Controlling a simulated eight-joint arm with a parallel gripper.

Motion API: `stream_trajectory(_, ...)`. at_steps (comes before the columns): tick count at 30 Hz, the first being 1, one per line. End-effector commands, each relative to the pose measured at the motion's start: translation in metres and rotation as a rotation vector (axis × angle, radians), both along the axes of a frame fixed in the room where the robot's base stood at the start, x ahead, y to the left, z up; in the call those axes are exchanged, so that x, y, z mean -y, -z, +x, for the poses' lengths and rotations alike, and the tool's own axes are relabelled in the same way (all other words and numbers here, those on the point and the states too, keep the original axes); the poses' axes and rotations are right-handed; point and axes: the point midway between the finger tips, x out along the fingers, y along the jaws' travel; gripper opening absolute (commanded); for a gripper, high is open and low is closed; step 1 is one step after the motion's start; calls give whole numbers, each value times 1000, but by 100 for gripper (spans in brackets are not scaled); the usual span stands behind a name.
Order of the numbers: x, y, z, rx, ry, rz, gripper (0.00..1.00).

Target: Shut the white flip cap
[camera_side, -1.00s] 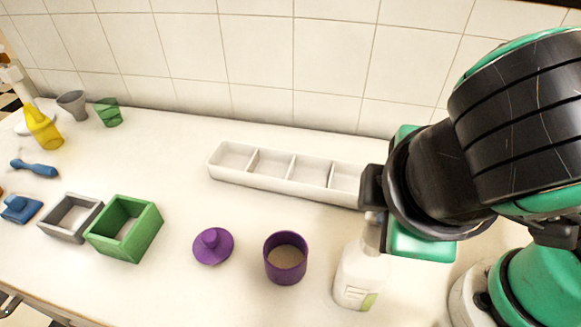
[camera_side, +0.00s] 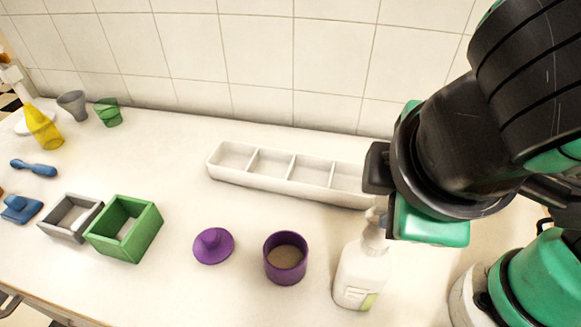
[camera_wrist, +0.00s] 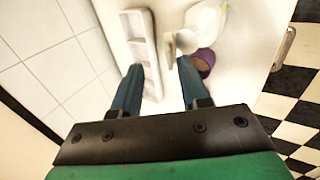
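A white bottle (camera_side: 360,272) with a green-marked label stands upright at the front right of the counter in the side view. Its white top (camera_side: 376,218) shows just left of and below my gripper (camera_side: 380,190), which partly covers it. I cannot tell the cap's angle there. In the wrist view the white bottle (camera_wrist: 208,22) is near the upper middle, with its pale cap part (camera_wrist: 187,41) just beyond the right fingertip.
A purple cup (camera_side: 285,258) stands left of the bottle, with a purple lid (camera_side: 213,246) beside it. A white divided tray (camera_side: 270,183) lies behind. Green (camera_side: 138,247) and grey (camera_side: 60,228) boxes are farther left. The counter between lid and tray is clear.

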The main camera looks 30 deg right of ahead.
Motion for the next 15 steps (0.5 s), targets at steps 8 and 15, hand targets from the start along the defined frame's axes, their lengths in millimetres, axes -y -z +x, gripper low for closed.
stream_trajectory(8,0,-56,0,0,0,0,39)
stream_trajectory(15,0,-108,0,0,0,0,39)
